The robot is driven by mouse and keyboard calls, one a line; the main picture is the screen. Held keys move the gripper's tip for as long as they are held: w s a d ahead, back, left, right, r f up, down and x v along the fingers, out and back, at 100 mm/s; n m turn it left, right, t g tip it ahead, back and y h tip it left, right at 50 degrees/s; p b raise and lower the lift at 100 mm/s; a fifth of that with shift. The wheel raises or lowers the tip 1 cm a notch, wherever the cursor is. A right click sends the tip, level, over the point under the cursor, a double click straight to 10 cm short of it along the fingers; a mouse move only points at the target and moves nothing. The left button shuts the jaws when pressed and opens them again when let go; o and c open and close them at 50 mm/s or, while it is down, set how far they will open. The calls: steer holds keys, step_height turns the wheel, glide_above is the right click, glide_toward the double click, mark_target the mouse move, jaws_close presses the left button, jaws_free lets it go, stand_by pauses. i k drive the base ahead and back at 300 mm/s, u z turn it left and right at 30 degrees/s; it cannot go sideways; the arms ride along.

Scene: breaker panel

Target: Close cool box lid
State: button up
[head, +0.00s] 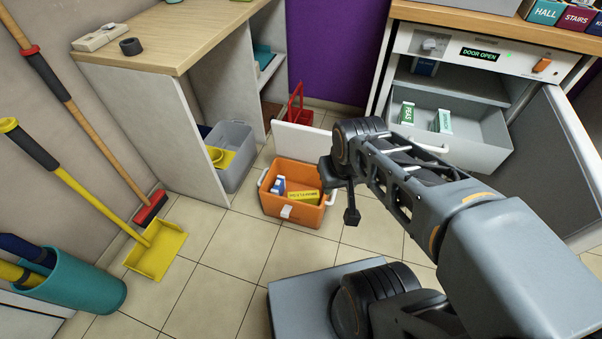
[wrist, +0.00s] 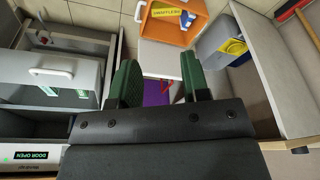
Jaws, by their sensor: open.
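The orange cool box (head: 289,212) stands on the tiled floor, with a blue-and-white carton (head: 278,186) and a yellow box (head: 303,196) inside. Its white lid (head: 302,142) is open, standing up at the back edge. In the wrist view the cool box (wrist: 172,31) is at the top and the lid (wrist: 160,58) shows below it, beyond my fingers. My gripper (head: 338,192) is open and empty, near the right side of the cool box. In the wrist view the green fingers of my gripper (wrist: 160,75) are spread apart. I cannot tell whether they touch the lid.
A grey bin (head: 233,160) stands left of the cool box, beside the desk (head: 170,35). An open freezer drawer (head: 465,150) and door (head: 560,140) are at the right. A broom (head: 100,140) and yellow dustpan (head: 157,250) are at the left. Floor in front is clear.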

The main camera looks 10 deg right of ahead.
mark_target(302, 142)
steer(key=i, duration=0.3)
steer(key=u, duration=0.45)
steer(key=k, duration=1.15)
steer(key=z, duration=0.55)
steer(key=i, duration=1.6)
steer(key=u, duration=0.6)
